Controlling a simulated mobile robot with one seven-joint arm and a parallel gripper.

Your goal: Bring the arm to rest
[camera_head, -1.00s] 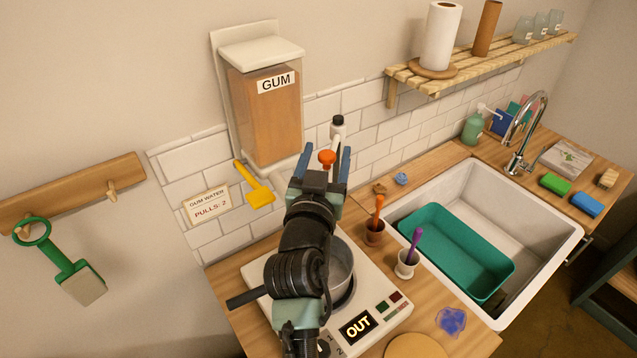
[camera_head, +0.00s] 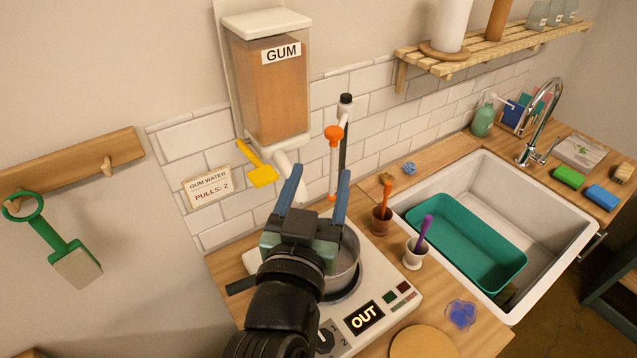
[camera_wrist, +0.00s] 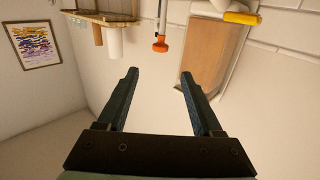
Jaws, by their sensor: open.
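My gripper (camera_head: 314,192) is raised over the hot plate in the head view, with its two blue fingers apart and nothing between them. In the wrist view my gripper (camera_wrist: 158,75) is also open and empty, facing the wall. The arm reaches up from the bottom of the head view and hides part of the pot (camera_head: 343,262) and the hot plate (camera_head: 400,318). A white tube with an orange top (camera_head: 333,133) stands upright behind the fingers, apart from them as far as I can tell; its orange end also shows in the wrist view (camera_wrist: 160,46).
The gum dispenser (camera_head: 270,95) with a yellow lever (camera_head: 262,174) hangs on the wall behind my gripper. Two mortars, brown (camera_head: 380,222) and white (camera_head: 414,256), stand right of the hot plate. The sink (camera_head: 560,222) holds a teal tub (camera_head: 470,240). A shelf (camera_head: 500,45) is at upper right.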

